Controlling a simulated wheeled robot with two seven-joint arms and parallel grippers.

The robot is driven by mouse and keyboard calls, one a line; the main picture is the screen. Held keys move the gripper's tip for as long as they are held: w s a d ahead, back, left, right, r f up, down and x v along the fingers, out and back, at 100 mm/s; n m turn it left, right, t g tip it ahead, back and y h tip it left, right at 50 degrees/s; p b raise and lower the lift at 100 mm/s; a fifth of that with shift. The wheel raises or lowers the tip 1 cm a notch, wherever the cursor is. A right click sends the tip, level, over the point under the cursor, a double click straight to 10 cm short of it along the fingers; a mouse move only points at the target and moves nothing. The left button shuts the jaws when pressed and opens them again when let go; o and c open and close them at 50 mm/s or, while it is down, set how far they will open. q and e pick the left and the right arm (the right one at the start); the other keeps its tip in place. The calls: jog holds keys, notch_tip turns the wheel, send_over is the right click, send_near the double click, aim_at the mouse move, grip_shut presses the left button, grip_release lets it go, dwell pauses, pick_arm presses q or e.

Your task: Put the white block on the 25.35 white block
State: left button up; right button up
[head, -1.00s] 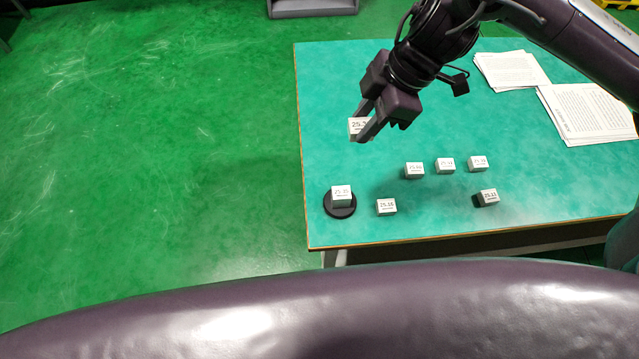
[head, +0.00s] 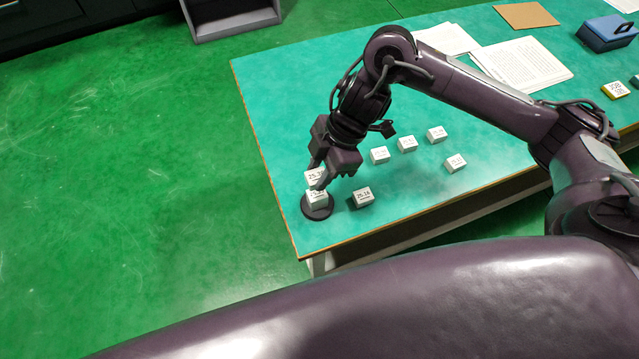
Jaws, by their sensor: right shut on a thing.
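My right gripper (head: 319,179) is shut on a white block (head: 313,176) with printed digits, partly covered by the fingers. It holds this block at the 25.35 white block (head: 317,200), which sits on a round black base (head: 317,213) near the table's left front corner. In the picture the held block overlaps the upper edge of the lower block. I cannot tell whether the two touch or a small gap is left. The lower block's label is partly hidden by a finger. My left gripper is not in view.
A white block marked 25.16 (head: 363,196) stands just right of the base. Several more white blocks (head: 406,144) stand further right. Papers (head: 522,63), a brown sheet (head: 527,15) and a blue box (head: 607,33) lie further back on the green table (head: 275,85).

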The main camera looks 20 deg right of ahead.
aim_at(320, 193)
notch_tip(320, 193, down, 2)
jog(key=shift+f, duration=0.15)
notch_tip(320, 193, down, 2)
jog(key=shift+f, duration=0.4)
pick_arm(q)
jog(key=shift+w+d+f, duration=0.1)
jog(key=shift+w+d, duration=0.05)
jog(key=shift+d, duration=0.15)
pick_arm(e)
jog(key=shift+f, duration=0.2)
jog(key=o, duration=1.1)
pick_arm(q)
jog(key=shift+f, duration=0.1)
pick_arm(e)
jog(key=shift+r, duration=0.1)
